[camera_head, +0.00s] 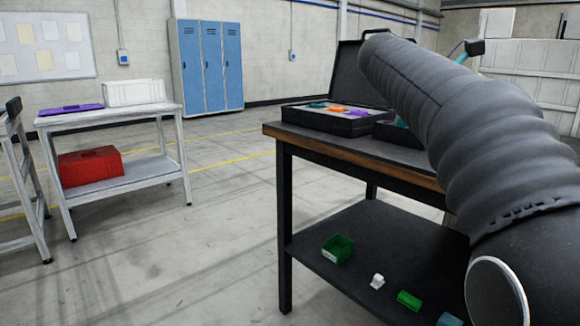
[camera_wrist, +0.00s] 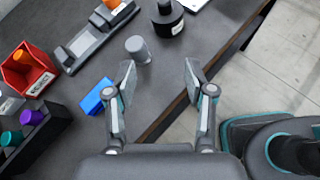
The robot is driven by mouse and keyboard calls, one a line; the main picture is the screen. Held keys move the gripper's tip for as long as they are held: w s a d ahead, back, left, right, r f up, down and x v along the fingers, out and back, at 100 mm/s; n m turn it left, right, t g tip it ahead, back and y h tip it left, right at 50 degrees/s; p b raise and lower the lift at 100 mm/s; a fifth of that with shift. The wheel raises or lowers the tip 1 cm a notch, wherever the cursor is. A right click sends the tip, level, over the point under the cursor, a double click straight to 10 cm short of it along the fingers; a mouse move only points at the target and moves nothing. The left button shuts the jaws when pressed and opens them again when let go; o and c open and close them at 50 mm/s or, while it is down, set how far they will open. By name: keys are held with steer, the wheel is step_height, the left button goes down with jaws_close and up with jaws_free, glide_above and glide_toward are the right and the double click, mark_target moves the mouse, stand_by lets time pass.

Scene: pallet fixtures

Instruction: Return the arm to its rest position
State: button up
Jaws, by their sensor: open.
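My arm, in a ribbed dark sleeve, crosses the right side of the head view, and its end is hidden there. My gripper (camera_wrist: 160,85) shows in the wrist view with its two fingers spread wide apart and nothing between them. It is above a dark tabletop (camera_wrist: 85,75) near the table's wooden edge. A grey cylinder (camera_wrist: 138,50) stands just beyond the left fingertip. A blue block (camera_wrist: 97,97) lies to the left of the left finger.
The wrist view also shows a red bin (camera_wrist: 27,70), a grey fixture (camera_wrist: 85,45) and a black round item (camera_wrist: 167,20). In the head view, an open black case (camera_head: 325,120) sits on the dark workbench (camera_head: 283,130). Clear floor (camera_head: 190,250) lies left of it.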

steer(key=s+a+f+m+t+y, duration=0.1)
steer(key=s+a+f+m+y, duration=0.3)
steer(key=f, duration=0.6)
steer(key=s+a+f+m+t+y, duration=0.2)
steer(key=s+a+f+m+y, duration=0.2)
steer(key=s+a+f+m, duration=0.2)
steer(key=s+a+f+m+t+y, duration=0.2)
steer(key=s+a+f+m+y, duration=0.2)
steer(key=s+f, duration=0.7)
steer(key=a+f+m, duration=0.2)
steer(key=a+f, duration=0.2)
steer(key=f, duration=0.1)
steer(key=shift+s+a, duration=0.15)
steer(key=shift+a, duration=0.05)
